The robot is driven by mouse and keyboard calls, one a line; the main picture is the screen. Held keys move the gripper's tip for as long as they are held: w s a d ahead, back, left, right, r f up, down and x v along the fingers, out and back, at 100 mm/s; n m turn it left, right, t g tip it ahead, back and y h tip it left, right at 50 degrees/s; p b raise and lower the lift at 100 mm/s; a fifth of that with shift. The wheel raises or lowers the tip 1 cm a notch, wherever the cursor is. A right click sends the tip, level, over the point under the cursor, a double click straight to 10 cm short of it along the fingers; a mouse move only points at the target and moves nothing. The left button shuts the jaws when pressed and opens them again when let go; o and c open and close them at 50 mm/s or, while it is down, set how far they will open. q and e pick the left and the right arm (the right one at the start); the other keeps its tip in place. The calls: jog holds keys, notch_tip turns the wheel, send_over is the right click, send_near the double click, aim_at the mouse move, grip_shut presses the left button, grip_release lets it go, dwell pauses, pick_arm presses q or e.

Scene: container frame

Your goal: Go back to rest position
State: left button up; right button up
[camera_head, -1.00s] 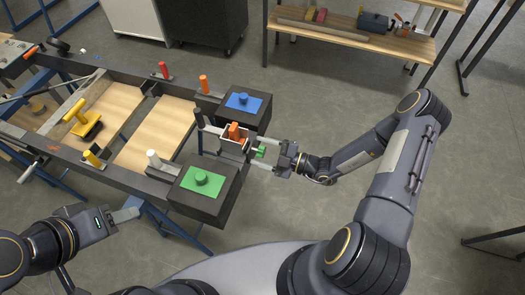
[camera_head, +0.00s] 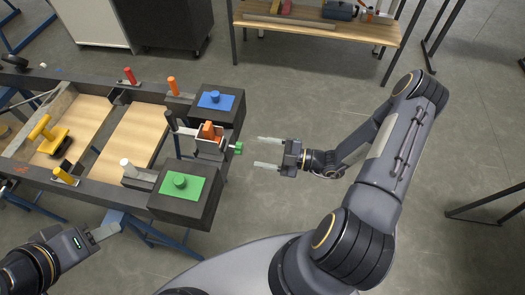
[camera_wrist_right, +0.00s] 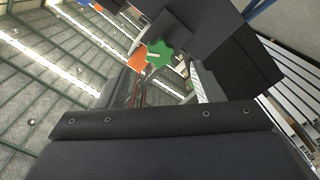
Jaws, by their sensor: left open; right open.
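My right gripper (camera_head: 270,153) is open and empty. Its two pale fingers point left, apart from the green star knob (camera_head: 238,148) on the right side of the container frame (camera_head: 138,191). The knob (camera_wrist_right: 159,53) also shows ahead of the gripper in the right wrist view, with an orange part (camera_wrist_right: 137,59) beside it. My left gripper (camera_head: 112,228) is at the lower left, near the front edge of the frame; its fingertips are small in view. It is open, and nothing shows between its fingers.
A black block with a green pad (camera_head: 183,187) and one with a blue pad (camera_head: 215,100) stand at the frame's right corners. An orange piece (camera_head: 208,131) sits in a bracket between them. A wooden workbench (camera_head: 310,25) stands at the back. Open floor lies right of the frame.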

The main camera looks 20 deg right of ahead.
jog(key=s+a+r+n+g+h, duration=0.15)
jog(key=s+r+n+g, duration=0.25)
jog(key=r+n, duration=0.65)
jog(key=s+a+r+n+g+h, duration=0.15)
jog(key=s+r+n+g, duration=0.3)
jog(key=n, duration=1.05)
jog(key=s+d+r+n+t+h, duration=0.2)
jog(key=s+r+n+h, duration=0.1)
jog(key=n, duration=0.9)
jog(key=s+d+r+n+t+h, duration=0.2)
jog(key=s+r+n+h, duration=0.2)
jog(key=n, duration=0.8)
jog(key=shift+s+d+r+h, duration=0.2)
jog(key=shift+s+h, duration=0.4)
jog(key=shift+s, duration=0.65)
jog(key=shift+n, duration=0.25)
